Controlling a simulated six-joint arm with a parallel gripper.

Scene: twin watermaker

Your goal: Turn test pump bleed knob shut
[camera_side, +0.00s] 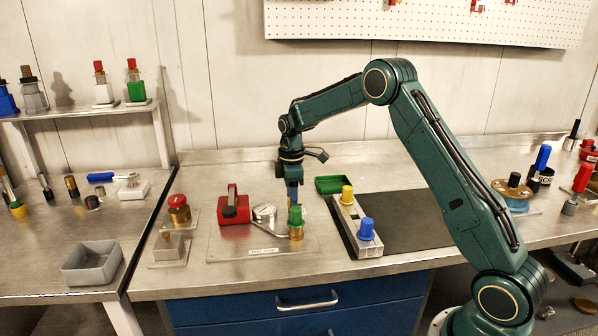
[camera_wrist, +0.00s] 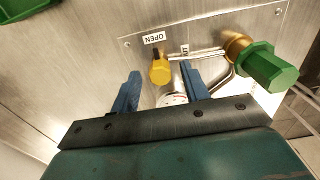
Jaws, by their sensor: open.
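The small yellow bleed knob (camera_wrist: 160,71) stands on the metal plate in the wrist view. Its dark pointer is toward the OPEN label (camera_wrist: 154,37); a second label, partly hidden and seeming to read SHUT (camera_wrist: 185,49), is to its right. My gripper (camera_wrist: 161,71) is open, with one blue finger on each side of the knob in the picture; I cannot tell whether they touch it. In the side view my gripper (camera_side: 294,200) points down just behind the green-capped brass fitting (camera_side: 296,217), and I cannot make out the yellow knob there. The red test pump (camera_side: 235,208) is at left.
The round gauge (camera_side: 265,213) sits between pump and green cap; it also shows between my fingers (camera_wrist: 172,98). The green cap (camera_wrist: 271,68) and a bent pipe are close at right in the wrist view. A block with yellow and blue knobs (camera_side: 347,214) stands to the right.

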